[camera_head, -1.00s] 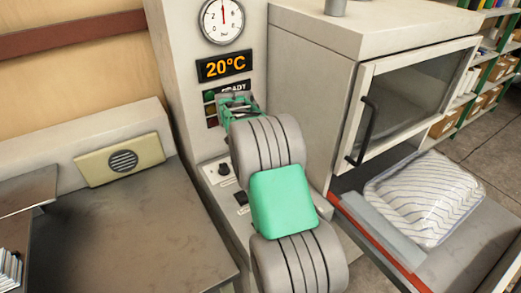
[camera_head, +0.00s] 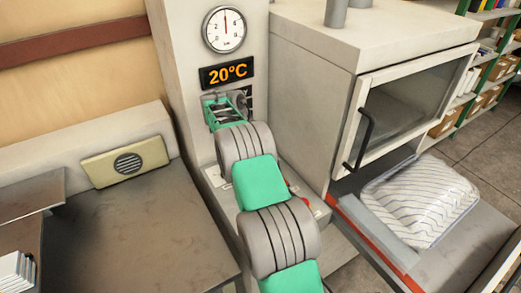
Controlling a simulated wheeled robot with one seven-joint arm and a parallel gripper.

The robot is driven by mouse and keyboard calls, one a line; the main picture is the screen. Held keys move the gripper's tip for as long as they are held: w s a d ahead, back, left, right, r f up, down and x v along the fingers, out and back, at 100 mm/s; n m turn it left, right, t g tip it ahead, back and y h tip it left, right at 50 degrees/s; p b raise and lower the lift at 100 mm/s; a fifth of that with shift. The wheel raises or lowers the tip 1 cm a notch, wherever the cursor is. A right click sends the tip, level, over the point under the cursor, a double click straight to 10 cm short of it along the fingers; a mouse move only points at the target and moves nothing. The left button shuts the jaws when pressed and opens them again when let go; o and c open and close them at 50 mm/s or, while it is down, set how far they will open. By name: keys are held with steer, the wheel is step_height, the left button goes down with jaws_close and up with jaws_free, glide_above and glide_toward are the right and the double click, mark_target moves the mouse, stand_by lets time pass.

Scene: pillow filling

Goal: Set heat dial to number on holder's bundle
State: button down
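The orange display (camera_head: 227,72) on the grey column reads 20°C. A round gauge (camera_head: 225,29) sits above it with its needle pointing up. My gripper (camera_head: 225,110), green and grey, is in front of the column just below the display. Its fingers are too small and too overlapped to tell whether it is open or shut, and I see nothing held. My grey and green arm hides most of the panel at the column's foot, and no dial shows clearly. I cannot make out a holder with a numbered bundle; a white stack (camera_head: 13,270) lies at the lower left edge, with no readable number.
A striped pillow (camera_head: 420,201) in clear wrap lies on the surface at right, below a cabinet with a glass door (camera_head: 405,103). A bare dark worktop (camera_head: 135,235) is at left, with a beige speaker box (camera_head: 125,162) at its back. Shelves stand far right.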

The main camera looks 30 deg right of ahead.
stand_by(0.4)
steer(key=c, duration=1.1)
jaws_free()
step_height(320, 180, up, 3)
steer(key=shift+w+r+p, duration=0.1)
steer(key=shift+r+p, duration=0.05)
steer(key=shift+p, duration=0.15)
steer(key=s+a+r+b, duration=0.1)
steer(key=s+a+r, duration=0.1)
steer(key=s+r, duration=0.1)
steer(key=s+a+r+b, duration=0.1)
steer(key=s+a+r, duration=0.1)
steer(key=s, duration=0.3)
steer(key=s+a+r+b, duration=0.2)
steer(key=s+r, duration=0.2)
steer(key=s, duration=0.1)
steer(key=shift+r, duration=0.35)
steer(key=shift+w, duration=0.1)
